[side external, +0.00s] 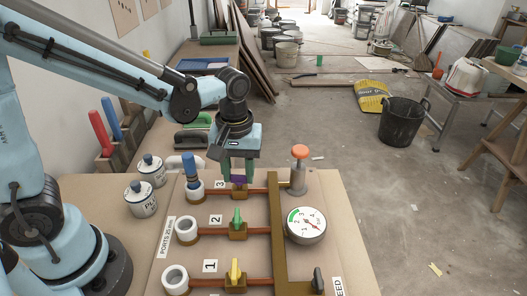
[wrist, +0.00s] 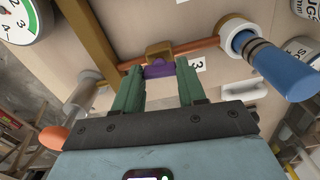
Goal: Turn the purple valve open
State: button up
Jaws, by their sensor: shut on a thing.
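The purple valve (side external: 238,180) is on the third copper pipe of the board, by the label 3. Its handle also shows in the wrist view (wrist: 158,71), lying between my two green fingertips, with its brass body beyond. My gripper (side external: 238,177) points down at the valve and is shut on its purple handle. The fingers hide part of the handle in the side view, so its exact angle is hard to read there.
A green valve (side external: 237,218) and a yellow valve (side external: 235,270) sit on pipes 2 and 1. A blue plug (side external: 190,168) stands in port 3, left of my gripper. An orange-topped post (side external: 300,154) and a gauge (side external: 306,225) stand to the right.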

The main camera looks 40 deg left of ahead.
aim_at(238, 175)
jog(key=shift+n, duration=0.5)
jog(key=o, duration=1.1)
jog(key=shift+c, duration=0.2)
jog(key=shift+r, duration=0.1)
notch_tip(238, 175, up, 12)
dwell(0.3)
